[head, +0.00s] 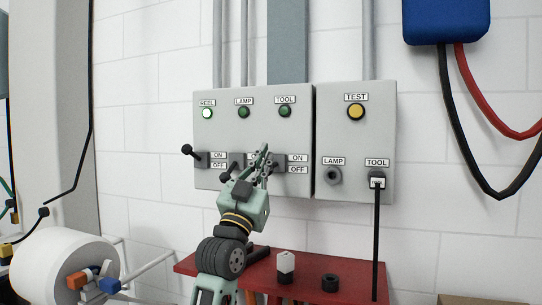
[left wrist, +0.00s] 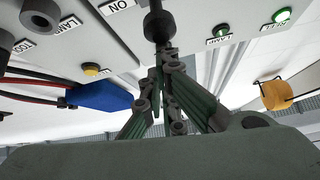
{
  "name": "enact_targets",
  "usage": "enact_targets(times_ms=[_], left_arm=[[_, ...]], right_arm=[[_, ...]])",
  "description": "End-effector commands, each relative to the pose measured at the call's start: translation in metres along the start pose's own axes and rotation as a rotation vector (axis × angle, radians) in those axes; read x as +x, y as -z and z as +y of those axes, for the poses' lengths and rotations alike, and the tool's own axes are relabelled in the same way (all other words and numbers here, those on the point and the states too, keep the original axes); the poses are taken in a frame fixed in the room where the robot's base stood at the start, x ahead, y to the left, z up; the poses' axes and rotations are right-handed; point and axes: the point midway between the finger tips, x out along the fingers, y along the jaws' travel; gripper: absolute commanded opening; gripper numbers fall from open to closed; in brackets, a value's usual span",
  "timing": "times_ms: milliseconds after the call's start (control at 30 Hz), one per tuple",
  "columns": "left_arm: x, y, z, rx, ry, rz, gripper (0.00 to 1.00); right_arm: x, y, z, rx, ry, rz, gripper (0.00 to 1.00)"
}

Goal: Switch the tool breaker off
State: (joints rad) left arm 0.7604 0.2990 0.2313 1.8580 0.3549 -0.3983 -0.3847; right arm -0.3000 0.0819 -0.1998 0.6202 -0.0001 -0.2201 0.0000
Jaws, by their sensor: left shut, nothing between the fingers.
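The tool breaker (head: 279,162) is the rightmost lever on the grey breaker box, beside its ON and OFF labels. The green TOOL lamp (head: 285,112) above it looks dark, unlike the bright REEL lamp (head: 207,113). My left gripper (head: 265,152) is shut and empty, in front of the box at this breaker, partly covering it. In the left wrist view, the shut fingertips (left wrist: 163,52) are at a black lever knob (left wrist: 157,26) beside an ON label. Whether they touch it I cannot tell. My right gripper is not in view.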

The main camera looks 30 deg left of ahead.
Motion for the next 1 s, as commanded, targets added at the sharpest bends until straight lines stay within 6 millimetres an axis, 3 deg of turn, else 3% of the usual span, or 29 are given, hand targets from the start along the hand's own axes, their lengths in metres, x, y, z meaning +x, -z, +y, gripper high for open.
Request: enact_targets(times_ms=[33, 300, 1000], left_arm=[[-0.009, -0.012, 0.003, 0.004, 0.004, 0.028, 0.0], [-0.02, -0.022, 0.005, 0.008, 0.023, 0.125, 0.0], [-0.029, -0.041, 0.01, 0.007, 0.021, 0.118, 0.0]], right_arm=[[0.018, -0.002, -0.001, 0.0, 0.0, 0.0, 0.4], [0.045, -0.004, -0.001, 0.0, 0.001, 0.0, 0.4], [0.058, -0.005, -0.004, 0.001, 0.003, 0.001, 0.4]])
